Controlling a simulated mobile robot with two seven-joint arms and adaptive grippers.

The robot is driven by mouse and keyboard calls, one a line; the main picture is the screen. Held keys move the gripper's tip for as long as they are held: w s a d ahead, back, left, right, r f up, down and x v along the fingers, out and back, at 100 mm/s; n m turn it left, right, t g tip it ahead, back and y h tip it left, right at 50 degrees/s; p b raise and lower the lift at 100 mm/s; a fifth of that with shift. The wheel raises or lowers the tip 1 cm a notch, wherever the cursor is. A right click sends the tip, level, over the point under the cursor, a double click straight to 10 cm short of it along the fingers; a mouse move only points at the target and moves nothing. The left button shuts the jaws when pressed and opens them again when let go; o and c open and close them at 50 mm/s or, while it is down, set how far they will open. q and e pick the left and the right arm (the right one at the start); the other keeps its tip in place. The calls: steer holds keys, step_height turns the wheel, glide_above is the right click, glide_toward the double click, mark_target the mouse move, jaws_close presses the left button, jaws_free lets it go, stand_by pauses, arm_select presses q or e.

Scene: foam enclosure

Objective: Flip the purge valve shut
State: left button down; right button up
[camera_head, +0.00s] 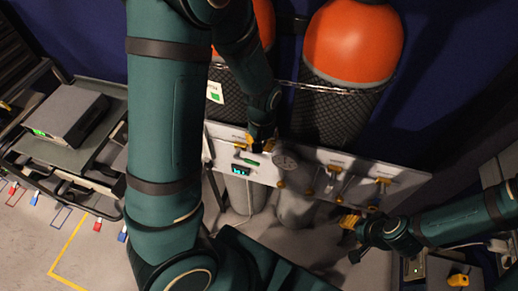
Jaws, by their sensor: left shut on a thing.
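A white valve panel (405,174) runs across the front of two gas cylinders.
Several yellow-handled valves (382,182) stick out along the panel's right half. Orange-topped cylinders (352,42) in black mesh stand behind, held by a chain. A green digital display (240,171) is at the panel's left. A cart (100,90) with a grey box stands left.

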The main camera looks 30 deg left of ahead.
arm_select(q)
steer(key=r, duration=0.3)
steer(key=r+p, duration=0.1)
steer(key=r, duration=0.1)
steer(key=shift+w+d+r, duration=0.2)
steer(key=shift+d+r, duration=0.15)
